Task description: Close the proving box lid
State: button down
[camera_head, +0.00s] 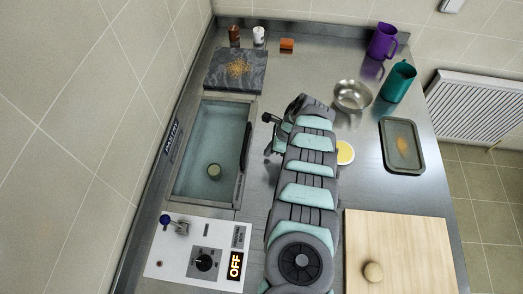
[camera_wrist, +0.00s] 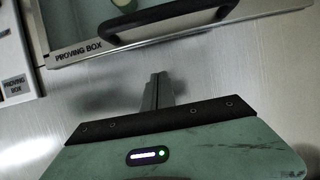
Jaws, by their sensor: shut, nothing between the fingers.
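The proving box (camera_head: 208,170) is set into the counter at left, with a pale teal interior and a small round piece (camera_head: 214,171) showing inside. A framed lid with a dark bar handle (camera_head: 246,148) on its right side appears to lie low over it; I cannot tell whether it sits fully flush. In the wrist view the handle (camera_wrist: 165,22) and the edge marked PROVING BOX (camera_wrist: 80,56) cross the top. My gripper (camera_wrist: 158,90) is shut and empty, over bare metal counter just right of the box and apart from the handle.
A control panel (camera_head: 200,250) reading OFF stands in front of the box. A dark stone slab (camera_head: 236,70) lies behind it. A metal bowl (camera_head: 352,96), teal jug (camera_head: 398,82), purple jug (camera_head: 382,42), tray (camera_head: 388,157) and wooden board (camera_head: 410,240) occupy the right side.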

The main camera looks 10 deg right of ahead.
jog(key=shift+w+r, duration=0.2)
jog(key=shift+r, duration=0.65)
jog(key=shift+b+v, duration=0.5)
jog(key=shift+v, duration=2.5)
